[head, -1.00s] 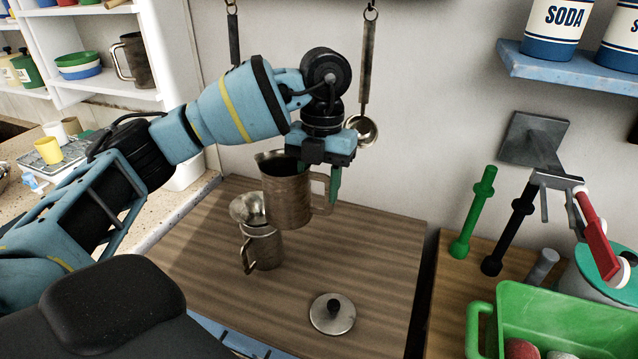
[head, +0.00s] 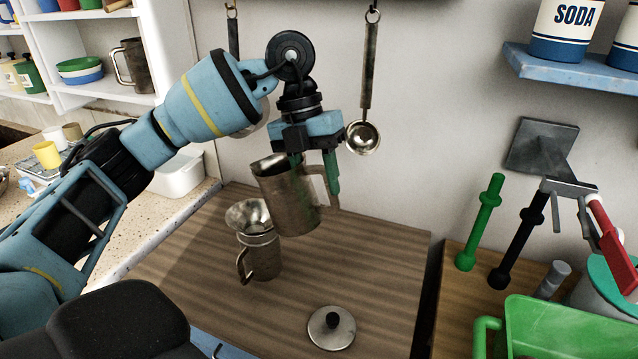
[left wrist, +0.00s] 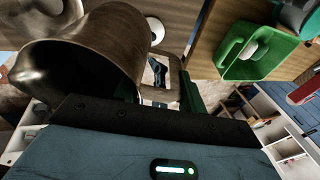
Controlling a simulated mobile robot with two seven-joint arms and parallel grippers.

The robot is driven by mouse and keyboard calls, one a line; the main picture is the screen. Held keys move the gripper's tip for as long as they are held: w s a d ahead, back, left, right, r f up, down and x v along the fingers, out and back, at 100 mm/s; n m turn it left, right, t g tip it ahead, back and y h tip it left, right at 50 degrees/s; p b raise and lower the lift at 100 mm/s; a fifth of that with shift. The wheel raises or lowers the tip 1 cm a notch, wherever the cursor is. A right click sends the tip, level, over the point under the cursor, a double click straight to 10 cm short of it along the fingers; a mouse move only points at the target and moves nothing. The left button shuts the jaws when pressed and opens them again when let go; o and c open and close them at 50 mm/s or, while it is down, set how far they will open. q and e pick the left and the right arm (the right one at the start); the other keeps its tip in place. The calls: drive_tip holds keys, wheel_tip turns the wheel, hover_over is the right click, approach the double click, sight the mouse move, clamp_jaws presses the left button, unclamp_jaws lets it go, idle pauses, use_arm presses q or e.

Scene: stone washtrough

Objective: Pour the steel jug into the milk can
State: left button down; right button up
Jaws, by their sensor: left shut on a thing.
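The steel jug (head: 290,205) is in my left gripper (head: 316,172), whose green fingers are shut at its handle. The jug hangs above the wooden top, tilted slightly to the left. In the left wrist view the jug (left wrist: 75,62) fills the upper left; I cannot see what is in it. The milk can (head: 263,258) stands upright on the wooden top, below and left of the jug, with its handle at the left. A metal funnel (head: 246,214) sits in the can's mouth. My right gripper is not in view.
A round lid with a black knob (head: 331,327) lies on the wooden top (head: 385,265). A ladle (head: 364,135) hangs on the wall behind. At the right are a green tub (head: 570,335) and green and black rods. The wooden top's right part is clear.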

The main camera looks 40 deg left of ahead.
use_arm(q)
drive_tip(key=shift+r, duration=0.2)
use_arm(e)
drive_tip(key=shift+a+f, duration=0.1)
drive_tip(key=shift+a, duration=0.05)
use_arm(q)
drive_tip(key=shift+a+r+h, duration=0.1)
drive_tip(key=shift+h, duration=0.3)
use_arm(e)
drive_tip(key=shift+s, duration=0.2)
use_arm(q)
drive_tip(key=shift+s+a+r+h, duration=0.1)
drive_tip(key=shift+a+r+h, duration=0.15)
drive_tip(key=shift+h, duration=0.25)
drive_tip(key=shift+r+h, duration=0.25)
drive_tip(key=shift+h, duration=0.05)
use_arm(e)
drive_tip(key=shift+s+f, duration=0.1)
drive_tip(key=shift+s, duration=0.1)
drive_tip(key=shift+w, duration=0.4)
use_arm(q)
drive_tip(key=shift+a+r+t+h, duration=0.1)
drive_tip(key=shift+a+t+h, duration=0.05)
drive_tip(key=shift+t+h, duration=0.15)
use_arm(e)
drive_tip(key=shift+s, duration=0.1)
